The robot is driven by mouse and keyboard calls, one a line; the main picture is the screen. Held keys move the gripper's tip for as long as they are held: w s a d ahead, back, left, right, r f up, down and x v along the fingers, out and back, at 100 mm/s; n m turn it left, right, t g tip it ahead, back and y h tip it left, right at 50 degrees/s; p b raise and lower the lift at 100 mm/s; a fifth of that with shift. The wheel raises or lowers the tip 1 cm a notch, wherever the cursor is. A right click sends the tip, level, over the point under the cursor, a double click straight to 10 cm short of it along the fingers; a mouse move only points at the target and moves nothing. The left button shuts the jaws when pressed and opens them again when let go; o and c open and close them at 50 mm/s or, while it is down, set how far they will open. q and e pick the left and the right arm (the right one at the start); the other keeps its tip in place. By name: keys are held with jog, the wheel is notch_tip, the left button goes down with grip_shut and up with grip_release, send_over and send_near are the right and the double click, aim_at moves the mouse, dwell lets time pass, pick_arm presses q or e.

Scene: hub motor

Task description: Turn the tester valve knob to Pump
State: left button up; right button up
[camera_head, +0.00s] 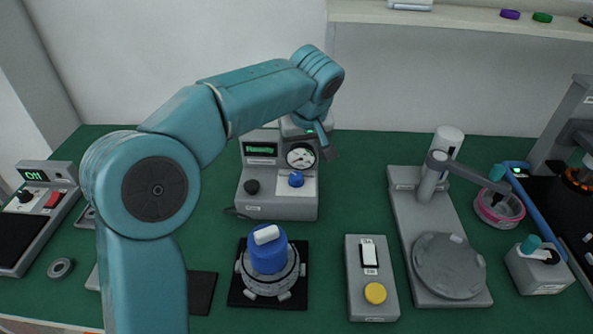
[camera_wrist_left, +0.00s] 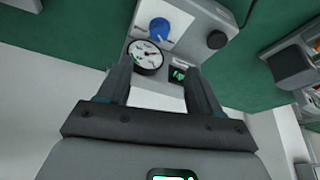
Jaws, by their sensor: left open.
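The tester (camera_head: 277,205) is a grey box at the back middle, with a green-lit display (camera_head: 261,148), a round gauge (camera_head: 300,156), a black knob (camera_head: 252,187) and a blue knob (camera_head: 296,179) on a white panel. The panel's lettering is too small to read, so I cannot tell the blue knob's setting. My left gripper (camera_head: 328,146) is open and empty, above the tester's right rear side. In the left wrist view the blue knob (camera_wrist_left: 159,28) lies beyond the fingertips, apart from them, and the gauge (camera_wrist_left: 146,56) shows between the fingers (camera_wrist_left: 160,72).
A hub motor with a blue cap (camera_head: 268,252) stands in front of the tester. A grey box with a yellow button (camera_head: 375,293) and a stand with a round plate (camera_head: 448,266) are to the right. Bare green mat (camera_head: 352,205) lies right of the tester.

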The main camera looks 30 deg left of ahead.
aim_at(297, 176)
pick_arm(q)
jog(key=x, duration=1.3)
jog(key=shift+d+f, duration=0.15)
jog(key=shift+d, duration=0.15)
jog(key=shift+a+f, duration=0.2)
jog(key=shift+f, duration=0.2)
jog(key=shift+w+f, duration=0.1)
jog(key=shift+w, duration=0.05)
jog(key=c, duration=1.1)
